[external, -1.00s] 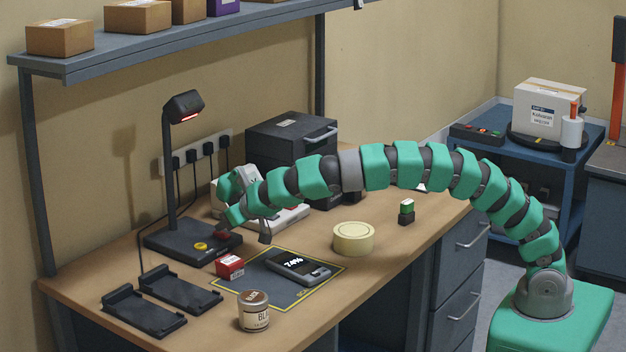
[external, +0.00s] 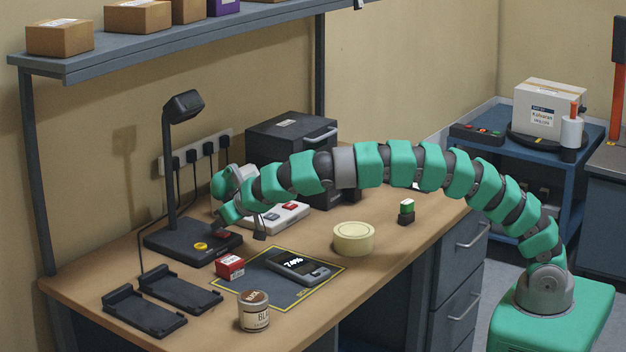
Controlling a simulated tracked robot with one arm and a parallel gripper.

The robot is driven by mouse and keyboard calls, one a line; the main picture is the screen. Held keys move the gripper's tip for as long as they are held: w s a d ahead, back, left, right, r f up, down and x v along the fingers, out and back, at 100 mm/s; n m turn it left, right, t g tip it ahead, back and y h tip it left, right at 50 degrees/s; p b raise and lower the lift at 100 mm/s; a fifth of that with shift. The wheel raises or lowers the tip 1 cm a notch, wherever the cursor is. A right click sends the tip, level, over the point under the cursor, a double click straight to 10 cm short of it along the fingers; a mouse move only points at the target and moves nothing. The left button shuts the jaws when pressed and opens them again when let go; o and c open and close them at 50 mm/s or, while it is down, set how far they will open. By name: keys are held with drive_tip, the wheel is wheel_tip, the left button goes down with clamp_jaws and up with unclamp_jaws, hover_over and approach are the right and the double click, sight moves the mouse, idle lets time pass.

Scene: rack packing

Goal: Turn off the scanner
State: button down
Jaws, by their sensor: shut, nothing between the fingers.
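The scanner (external: 171,170) stands at the left of the desk, with a dark post and an overhanging head (external: 184,105). No red light shows under the head. Its black base (external: 180,243) carries a yellow button (external: 201,246) and a dark red button (external: 221,234). My gripper (external: 222,221) is shut and empty, just above the red button. A small gap seems to lie between them. The end of my arm hides part of the desk behind.
A phone-like device (external: 298,266) showing 74% lies on a yellow-edged mat (external: 270,291), with a red box (external: 230,265) beside it. A tape roll (external: 353,239), a tin (external: 254,312) and black docks (external: 180,289) stand nearby. A white box with red switches (external: 272,216) sits behind my arm.

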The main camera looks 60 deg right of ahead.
sight(221, 232)
drive_tip(key=shift+w+r, duration=0.15)
drive_tip(key=r, duration=0.1)
drive_tip(key=r+p, duration=0.1)
drive_tip(key=r, duration=0.2)
drive_tip(key=shift+w+r+p, duration=0.2)
drive_tip(key=shift+w+p, duration=0.05)
drive_tip(key=shift+p, duration=0.1)
drive_tip(key=shift+s+r, duration=0.15)
drive_tip(key=shift+s, duration=0.15)
drive_tip(key=w+r+v, duration=0.1)
drive_tip(key=v, duration=0.7)
drive_tip(key=shift+s+r+p, duration=0.25)
drive_tip(key=shift+r+p, duration=0.1)
drive_tip(key=shift+p, duration=0.1)
